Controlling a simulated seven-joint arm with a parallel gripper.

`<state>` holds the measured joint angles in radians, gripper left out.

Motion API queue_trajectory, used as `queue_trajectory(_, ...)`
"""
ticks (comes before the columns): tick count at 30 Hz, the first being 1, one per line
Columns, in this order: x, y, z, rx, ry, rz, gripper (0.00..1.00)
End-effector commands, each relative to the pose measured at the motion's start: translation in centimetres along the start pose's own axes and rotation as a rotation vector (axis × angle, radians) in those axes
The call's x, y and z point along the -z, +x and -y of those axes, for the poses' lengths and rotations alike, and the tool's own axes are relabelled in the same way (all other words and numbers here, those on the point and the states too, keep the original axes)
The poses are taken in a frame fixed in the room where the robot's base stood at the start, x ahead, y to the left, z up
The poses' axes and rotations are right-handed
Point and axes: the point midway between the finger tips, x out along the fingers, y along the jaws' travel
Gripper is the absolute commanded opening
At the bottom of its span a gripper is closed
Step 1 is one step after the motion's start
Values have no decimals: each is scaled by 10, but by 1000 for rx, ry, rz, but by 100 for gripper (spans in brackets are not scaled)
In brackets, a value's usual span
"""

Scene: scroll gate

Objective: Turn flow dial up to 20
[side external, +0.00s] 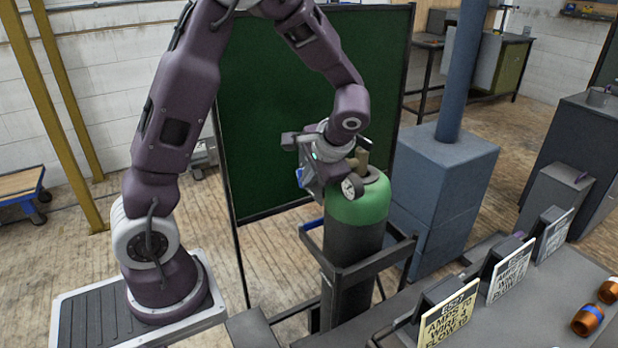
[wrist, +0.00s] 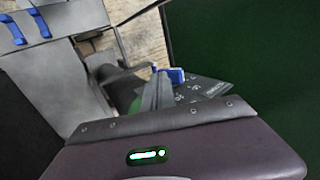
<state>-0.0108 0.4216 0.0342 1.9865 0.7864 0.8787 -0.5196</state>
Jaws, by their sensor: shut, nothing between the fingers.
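A green-topped gas cylinder (side external: 357,208) stands upright in a dark frame. A brass fitting (side external: 361,160) and a round white-faced gauge (side external: 352,187) sit at its top; the gauge reading is too small to make out. My gripper is at the regulator, beside the gauge and largely hidden in the side view. In the wrist view my gripper (wrist: 160,88) is shut and empty, its fingers close to a blue part (wrist: 174,75) and a dark plate (wrist: 198,91) with pale markings. I cannot tell whether they touch, nor pick out the flow dial and its setting for certain.
A dark green screen (side external: 290,120) stands behind the cylinder. A blue-grey box with a post (side external: 445,175) is to its right. The cylinder's frame (side external: 370,262) has raised rails.

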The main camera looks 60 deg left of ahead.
Motion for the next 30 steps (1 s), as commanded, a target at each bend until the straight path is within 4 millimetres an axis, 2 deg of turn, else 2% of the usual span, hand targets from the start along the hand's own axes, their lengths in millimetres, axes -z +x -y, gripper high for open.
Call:
queue_trajectory(13,0,5,-2,82,6,0,0)
queue_trajectory(30,0,18,-8,569,4,0,0)
